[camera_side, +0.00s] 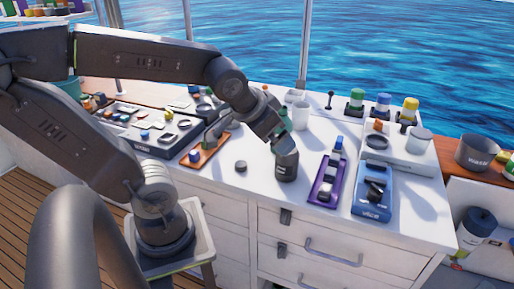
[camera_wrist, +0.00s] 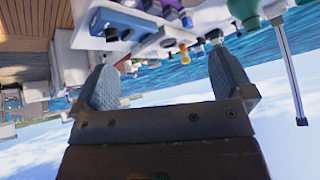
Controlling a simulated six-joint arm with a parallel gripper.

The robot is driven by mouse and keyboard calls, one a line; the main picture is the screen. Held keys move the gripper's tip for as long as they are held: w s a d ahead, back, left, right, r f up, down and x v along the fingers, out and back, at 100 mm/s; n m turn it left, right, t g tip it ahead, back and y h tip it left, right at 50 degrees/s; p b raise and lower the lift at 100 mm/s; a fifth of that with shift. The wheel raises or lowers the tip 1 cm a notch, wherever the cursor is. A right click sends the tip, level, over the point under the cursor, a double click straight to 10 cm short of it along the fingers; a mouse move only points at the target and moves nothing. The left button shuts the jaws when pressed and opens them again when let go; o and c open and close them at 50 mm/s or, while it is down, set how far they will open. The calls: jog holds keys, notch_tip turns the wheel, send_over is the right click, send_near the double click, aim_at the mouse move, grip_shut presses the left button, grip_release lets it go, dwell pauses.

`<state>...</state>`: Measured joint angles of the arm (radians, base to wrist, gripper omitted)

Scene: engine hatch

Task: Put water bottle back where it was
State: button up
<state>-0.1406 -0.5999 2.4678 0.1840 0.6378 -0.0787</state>
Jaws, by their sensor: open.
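No object is clearly marked as the water bottle. A dark blue, lidded container (camera_side: 478,222) sits in the lower compartment at the right. A green bottle-like thing (camera_wrist: 245,10) shows at the wrist view's top edge.
The white counter (camera_side: 240,205) holds an orange tray (camera_side: 205,151), a purple tray (camera_side: 326,182), a blue box (camera_side: 373,190) and a small dark disc (camera_side: 240,166). A white cup (camera_side: 300,116) and a raised white tray (camera_side: 400,152) stand behind. Some counter around the dark container is clear.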

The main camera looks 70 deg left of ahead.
jog(key=s+d+m+g+h, duration=0.1)
jog(key=s+d+h, duration=0.1)
jog(key=s+d, duration=0.3)
jog(key=shift+s+d+r, duration=0.2)
jog(key=shift+s+d, duration=0.05)
jog(key=shift+d, duration=0.05)
